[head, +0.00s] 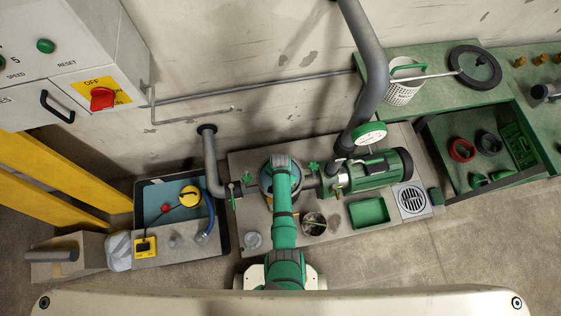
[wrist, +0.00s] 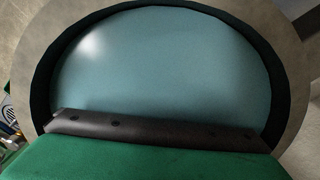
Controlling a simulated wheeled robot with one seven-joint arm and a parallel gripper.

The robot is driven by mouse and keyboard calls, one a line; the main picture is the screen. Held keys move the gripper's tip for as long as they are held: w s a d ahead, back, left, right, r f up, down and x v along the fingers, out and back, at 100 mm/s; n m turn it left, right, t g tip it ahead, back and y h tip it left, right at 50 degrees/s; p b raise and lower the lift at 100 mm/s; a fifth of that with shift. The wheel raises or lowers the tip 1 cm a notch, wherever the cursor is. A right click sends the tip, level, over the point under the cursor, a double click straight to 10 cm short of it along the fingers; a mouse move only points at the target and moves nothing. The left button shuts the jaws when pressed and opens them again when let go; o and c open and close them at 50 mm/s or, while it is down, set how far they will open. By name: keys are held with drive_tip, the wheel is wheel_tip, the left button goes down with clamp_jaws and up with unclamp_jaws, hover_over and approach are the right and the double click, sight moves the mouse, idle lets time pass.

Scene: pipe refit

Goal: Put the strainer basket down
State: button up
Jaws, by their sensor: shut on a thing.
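My gripper (wrist: 160,128) points down over a round opening (wrist: 160,65) with a teal inside, a black inner rim and a pale grey ring around it. In the head view my green arm covers most of this opening (head: 266,181), on the grey plinth. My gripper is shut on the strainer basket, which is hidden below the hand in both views. The wrist view shows only my green hand and a dark bar across its front. How deep the basket sits, and whether it touches anything, cannot be told.
A dark round vessel with brownish contents (head: 314,223) and a green tray (head: 369,212) lie on the plinth, right of my arm. A green pump (head: 378,172) and gauge (head: 370,134) stand close by. A white container (head: 404,92) and dark ring (head: 475,82) are on the green bench.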

drive_tip(key=shift+f, duration=0.1)
drive_tip(key=o, duration=0.8)
wheel_tip(320, 180, up, 13)
drive_tip(key=shift+f, duration=0.15)
idle(0.4)
